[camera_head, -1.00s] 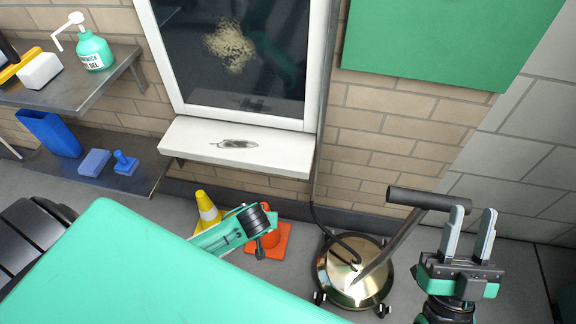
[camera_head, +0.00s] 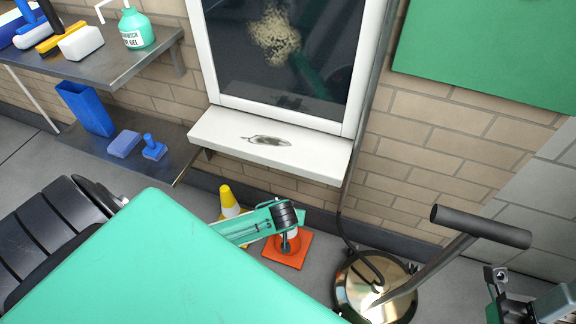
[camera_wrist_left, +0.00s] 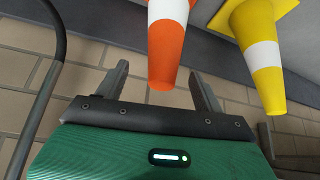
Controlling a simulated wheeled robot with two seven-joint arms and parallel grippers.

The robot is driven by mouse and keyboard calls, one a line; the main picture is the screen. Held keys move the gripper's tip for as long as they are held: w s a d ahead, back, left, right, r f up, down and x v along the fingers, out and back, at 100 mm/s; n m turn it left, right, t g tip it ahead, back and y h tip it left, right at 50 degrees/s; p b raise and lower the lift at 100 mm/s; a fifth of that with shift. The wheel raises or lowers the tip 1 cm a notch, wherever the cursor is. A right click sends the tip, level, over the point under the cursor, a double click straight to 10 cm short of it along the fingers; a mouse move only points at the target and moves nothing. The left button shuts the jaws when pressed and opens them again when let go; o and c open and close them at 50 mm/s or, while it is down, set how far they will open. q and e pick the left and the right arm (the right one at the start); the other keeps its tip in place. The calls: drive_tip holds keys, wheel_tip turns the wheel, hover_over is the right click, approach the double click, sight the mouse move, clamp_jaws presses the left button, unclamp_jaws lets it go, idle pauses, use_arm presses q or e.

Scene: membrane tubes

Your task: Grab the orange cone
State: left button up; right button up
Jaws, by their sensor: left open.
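The orange cone (camera_head: 297,252) has a white band and a square orange base on the floor below the window. A green and black part of my left arm hides much of it in the head view. In the left wrist view the orange cone (camera_wrist_left: 165,50) points its narrow tip down between the fingers. My left gripper (camera_wrist_left: 157,72) is open, with one finger on each side of the tip in the picture. No contact shows, and the depth between them is unclear. My right gripper (camera_head: 505,285) is only partly in view at the lower right, away from the cone.
A yellow cone (camera_head: 228,198) with a white band stands close left of the orange one, also seen in the left wrist view (camera_wrist_left: 262,50). A gold-coloured round machine (camera_head: 352,290) with a black handle stands to the right. The white window sill (camera_head: 270,143) juts out above.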

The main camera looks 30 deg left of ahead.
use_arm(q)
drive_tip(key=b+x, duration=0.3)
drive_tip(key=x, duration=0.2)
drive_tip(key=shift+s+a, duration=0.15)
clamp_jaws()
